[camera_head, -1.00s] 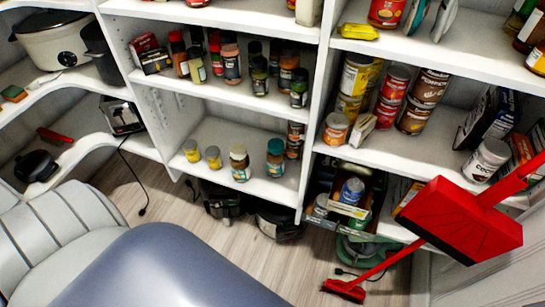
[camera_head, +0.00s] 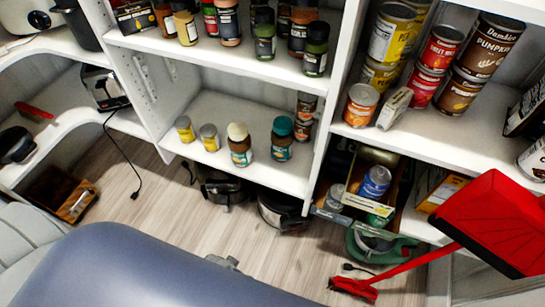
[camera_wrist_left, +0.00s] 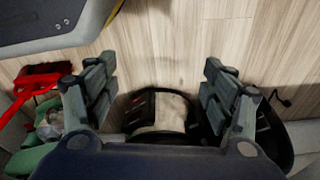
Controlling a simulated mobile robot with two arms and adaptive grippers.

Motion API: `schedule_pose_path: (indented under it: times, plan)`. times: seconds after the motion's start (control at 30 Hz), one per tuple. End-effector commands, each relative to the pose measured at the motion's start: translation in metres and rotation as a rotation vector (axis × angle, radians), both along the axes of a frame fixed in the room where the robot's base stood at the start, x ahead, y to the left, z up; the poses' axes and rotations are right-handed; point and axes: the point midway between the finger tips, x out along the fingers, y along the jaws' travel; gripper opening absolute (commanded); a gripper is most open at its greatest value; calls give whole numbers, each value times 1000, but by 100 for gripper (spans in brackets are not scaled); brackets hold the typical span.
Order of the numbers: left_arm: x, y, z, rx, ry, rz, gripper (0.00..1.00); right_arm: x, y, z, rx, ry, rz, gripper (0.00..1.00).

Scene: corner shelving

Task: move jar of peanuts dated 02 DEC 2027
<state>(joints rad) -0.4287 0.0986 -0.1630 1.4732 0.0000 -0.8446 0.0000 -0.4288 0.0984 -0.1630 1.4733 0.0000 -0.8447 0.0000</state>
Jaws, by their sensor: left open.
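Two jars stand upright on the lower middle shelf in the head view: one with a cream lid (camera_head: 240,146) and one with a teal lid (camera_head: 282,138). Their labels and dates are too small to read, so I cannot tell which jar holds peanuts. My left gripper (camera_wrist_left: 157,85) is open and empty in the left wrist view, with its fingers wide apart above the wooden floor. It is not clearly seen in the head view and is away from the jars. My right gripper is not in view.
Two small yellow-labelled cans (camera_head: 197,134) stand left of the jars. Stacked small tins (camera_head: 304,117) are at their right. A red dustpan (camera_head: 492,222) and a red broom head (camera_head: 353,288) are at the right. Dark cookers (camera_head: 283,212) sit beneath the shelf. The floor (camera_head: 300,262) has free room.

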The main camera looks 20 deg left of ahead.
Motion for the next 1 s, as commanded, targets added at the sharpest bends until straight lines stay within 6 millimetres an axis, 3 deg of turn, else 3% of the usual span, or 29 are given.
schedule_pose_path:
  times: [0.23, 0.57, 0.67, 0.8, 1.0]
  plan:
    - [32, -3, 27, -2, -45, 12, 76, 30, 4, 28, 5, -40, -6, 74]
    - [74, 9, 82, 42, -182, 101, 76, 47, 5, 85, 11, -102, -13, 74]
    - [99, 22, 100, 78, -288, 186, 76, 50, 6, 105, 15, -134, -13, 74]
    - [148, 48, 133, 140, -514, 350, 76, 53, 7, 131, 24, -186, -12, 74]
    - [211, 67, 179, 174, -836, 480, 76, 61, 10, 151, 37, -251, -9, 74]
